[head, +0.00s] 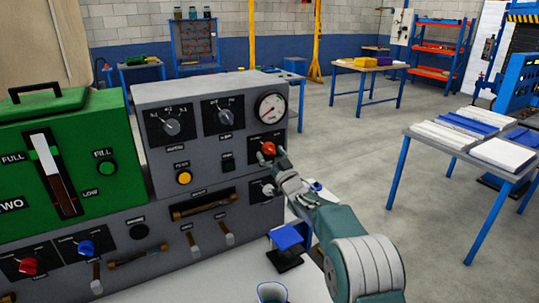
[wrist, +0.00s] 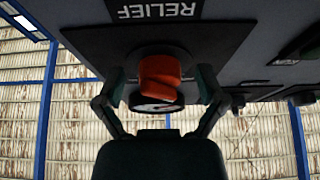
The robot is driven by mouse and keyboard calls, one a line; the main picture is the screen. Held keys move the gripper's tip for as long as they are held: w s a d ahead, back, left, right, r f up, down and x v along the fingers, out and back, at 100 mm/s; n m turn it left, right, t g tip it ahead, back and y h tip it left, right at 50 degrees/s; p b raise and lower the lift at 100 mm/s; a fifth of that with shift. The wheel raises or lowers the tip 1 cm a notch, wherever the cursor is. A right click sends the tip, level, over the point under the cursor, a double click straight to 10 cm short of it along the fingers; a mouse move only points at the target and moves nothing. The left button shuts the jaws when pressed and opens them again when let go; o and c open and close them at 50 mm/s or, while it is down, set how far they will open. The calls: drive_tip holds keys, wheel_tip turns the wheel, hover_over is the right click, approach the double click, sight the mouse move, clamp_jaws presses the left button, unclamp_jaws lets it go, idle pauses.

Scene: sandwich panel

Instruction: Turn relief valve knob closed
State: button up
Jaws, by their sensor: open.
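The relief valve knob is a red-orange knob (head: 268,148) on the right side of the grey panel, below the round gauge. In the wrist view the knob (wrist: 160,80) sits close in front of my gripper, below a plate reading "RELIEF" (wrist: 160,9), which appears upside down. My gripper (wrist: 160,92) is open, with one finger on each side of the knob. Small gaps seem to show between the fingers and the knob; contact is hard to tell. In the head view my gripper (head: 277,160) reaches the panel at the knob and partly covers the area below it.
The grey panel (head: 200,140) also carries a pressure gauge (head: 271,108), two dials, a yellow button (head: 184,178) and a grey knob (head: 262,188) just below my gripper. A green tank unit (head: 85,150) stands at left. A table with panels (head: 440,136) stands at right, with open floor between.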

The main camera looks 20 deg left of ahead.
drive_tip(key=shift+d, duration=0.1)
drive_tip(key=v, duration=1.1)
drive_tip(key=shift+s+d+f, duration=0.2)
drive_tip(key=shift+s+f, duration=0.1)
